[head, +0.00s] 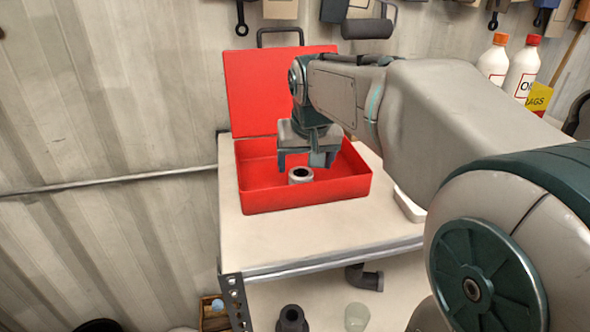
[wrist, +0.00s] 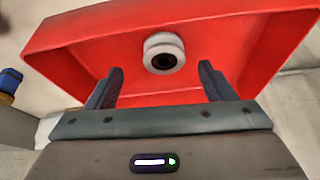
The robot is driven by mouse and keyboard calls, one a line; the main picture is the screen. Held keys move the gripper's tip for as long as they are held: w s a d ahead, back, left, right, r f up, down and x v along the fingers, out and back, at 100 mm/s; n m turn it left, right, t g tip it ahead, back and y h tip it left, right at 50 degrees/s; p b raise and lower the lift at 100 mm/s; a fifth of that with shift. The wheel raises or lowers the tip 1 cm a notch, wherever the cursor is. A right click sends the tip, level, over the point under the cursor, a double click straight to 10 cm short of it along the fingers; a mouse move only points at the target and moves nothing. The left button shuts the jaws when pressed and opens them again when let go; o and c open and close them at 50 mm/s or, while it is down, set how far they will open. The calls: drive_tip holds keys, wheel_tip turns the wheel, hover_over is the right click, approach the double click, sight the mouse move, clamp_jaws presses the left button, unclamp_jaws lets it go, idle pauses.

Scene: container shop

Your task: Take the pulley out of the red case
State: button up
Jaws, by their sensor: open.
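The red case (head: 300,199) stands on the bench with its lid (head: 263,80) raised at the back. The pulley (head: 300,176), a pale grey ring-shaped piece with a dark bore, sits inside the case on its floor. My gripper (head: 307,163) is open and empty above the case, over the pulley in the head view. In the wrist view the pulley (wrist: 163,53) lies beyond and between the two fingertips (wrist: 160,72), with no contact visible. The case (wrist: 230,40) fills much of that view.
The bench top (head: 300,233) is bare in front of the case. A white tray (head: 409,206) lies to its right, partly hidden by my arm. Bottles (head: 520,68) stand at the back right. Dark pipe fittings (head: 291,319) and a glass (head: 357,317) sit lower down.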

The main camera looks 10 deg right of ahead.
sight(302, 171)
drive_tip(key=x, duration=0.3)
drive_tip(key=p+x, duration=0.1)
drive_tip(key=shift+a+f, duration=0.15)
drive_tip(key=shift+a, duration=0.1)
drive_tip(key=c, duration=1.1)
